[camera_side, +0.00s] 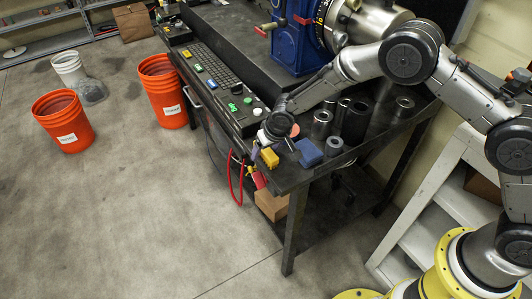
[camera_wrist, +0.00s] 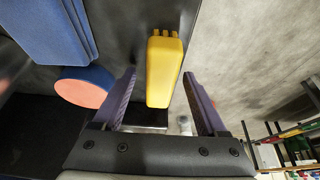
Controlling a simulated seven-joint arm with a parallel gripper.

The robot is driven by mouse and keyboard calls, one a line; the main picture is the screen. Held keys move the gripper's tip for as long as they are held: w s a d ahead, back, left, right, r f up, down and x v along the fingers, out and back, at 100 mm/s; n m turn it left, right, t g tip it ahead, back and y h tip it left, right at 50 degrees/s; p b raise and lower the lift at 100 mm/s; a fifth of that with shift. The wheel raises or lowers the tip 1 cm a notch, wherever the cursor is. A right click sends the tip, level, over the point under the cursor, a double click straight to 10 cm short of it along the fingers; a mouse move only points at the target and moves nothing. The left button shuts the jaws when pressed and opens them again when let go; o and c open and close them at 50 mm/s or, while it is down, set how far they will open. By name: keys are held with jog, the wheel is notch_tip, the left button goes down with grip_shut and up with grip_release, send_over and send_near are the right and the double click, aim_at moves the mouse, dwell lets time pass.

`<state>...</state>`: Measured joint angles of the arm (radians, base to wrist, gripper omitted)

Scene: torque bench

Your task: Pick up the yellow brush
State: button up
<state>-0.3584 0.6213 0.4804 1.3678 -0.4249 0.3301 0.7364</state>
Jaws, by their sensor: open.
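The yellow brush (camera_wrist: 163,70) lies on the dark bench top near its edge; in the wrist view it is a yellow block with short prongs at its far end. In the side view the brush (camera_side: 270,158) is small, at the bench's front corner. My gripper (camera_wrist: 162,92) is open, with its two purple fingers on either side of the brush's near end. A gap shows between each finger and the brush. In the side view my gripper (camera_side: 258,147) is just above and left of the brush, partly hidden by my wrist.
A blue block (camera_wrist: 50,25) and a round piece with an orange face (camera_wrist: 84,87) are left of the brush. In the side view the blue block (camera_side: 308,152) sits close by, with metal cylinders (camera_side: 321,124) behind. The bench edge drops to open floor (camera_side: 150,220).

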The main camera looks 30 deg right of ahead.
jog(key=shift+f, duration=0.2)
dwell(0.5)
grip_shut()
